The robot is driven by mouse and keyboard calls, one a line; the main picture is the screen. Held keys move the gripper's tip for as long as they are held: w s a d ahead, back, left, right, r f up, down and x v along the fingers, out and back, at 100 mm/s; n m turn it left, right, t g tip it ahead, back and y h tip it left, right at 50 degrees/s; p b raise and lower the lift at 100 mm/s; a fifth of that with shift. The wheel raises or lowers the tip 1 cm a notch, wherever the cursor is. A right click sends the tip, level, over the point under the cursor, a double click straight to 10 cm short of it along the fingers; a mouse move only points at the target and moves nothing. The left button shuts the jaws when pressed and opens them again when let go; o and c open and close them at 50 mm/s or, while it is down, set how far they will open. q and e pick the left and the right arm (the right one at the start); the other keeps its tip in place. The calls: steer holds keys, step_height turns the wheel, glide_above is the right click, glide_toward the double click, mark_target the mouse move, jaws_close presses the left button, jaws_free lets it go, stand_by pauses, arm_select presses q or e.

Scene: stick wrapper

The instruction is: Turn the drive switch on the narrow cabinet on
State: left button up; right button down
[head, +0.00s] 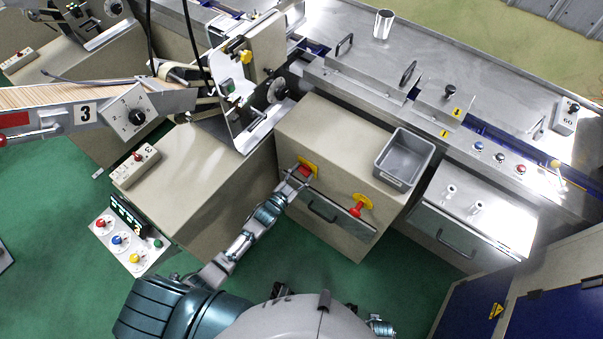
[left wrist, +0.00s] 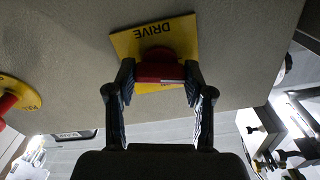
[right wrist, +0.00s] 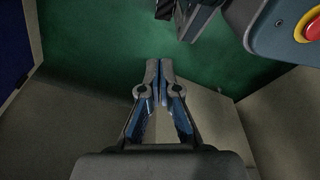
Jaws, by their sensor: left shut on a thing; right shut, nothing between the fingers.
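The narrow cabinet (head: 325,146) stands in the middle of the head view. Its drive switch is a red knob (left wrist: 158,70) on a yellow plate marked DRIVE (left wrist: 126,45). My left gripper (head: 299,178) has reached the cabinet front. In the left wrist view its fingers (left wrist: 160,88) stand on both sides of the red knob and are shut on it. A second red switch (head: 356,210) on a yellow plate sits to the right on the same front. My right gripper (right wrist: 158,72) is shut and empty over the green floor; in the head view it is not clearly seen.
A grey bin (head: 404,159) stands on the cabinet top at the right. A drawer handle (head: 322,211) lies between and below the two switches. A panel with coloured knobs (head: 126,238) is at the left. Green floor (head: 75,190) is open at the left.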

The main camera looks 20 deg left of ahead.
arm_select(q)
steer(key=m, duration=0.3)
steer(key=shift+m, duration=0.8)
steer(key=m, duration=0.2)
steer(key=shift+d+f+m, duration=0.1)
steer(key=shift+m, duration=0.3)
steer(key=m, duration=0.2)
steer(key=m+b, duration=0.1)
steer(key=m, duration=0.4)
steer(key=shift+s+f+m, duration=0.15)
steer(key=shift+f+m, duration=0.1)
steer(key=shift+m, duration=0.15)
arm_select(e)
steer(key=shift+w+a+r, duration=0.25)
steer(key=shift+w+r, duration=0.8)
steer(key=shift+r, duration=0.2)
arm_select(q)
steer(key=shift+d, duration=0.1)
arm_select(e)
steer(key=shift+s+f, duration=0.1)
steer(key=shift+s, duration=0.2)
arm_select(q)
steer(key=shift+f, duration=0.1)
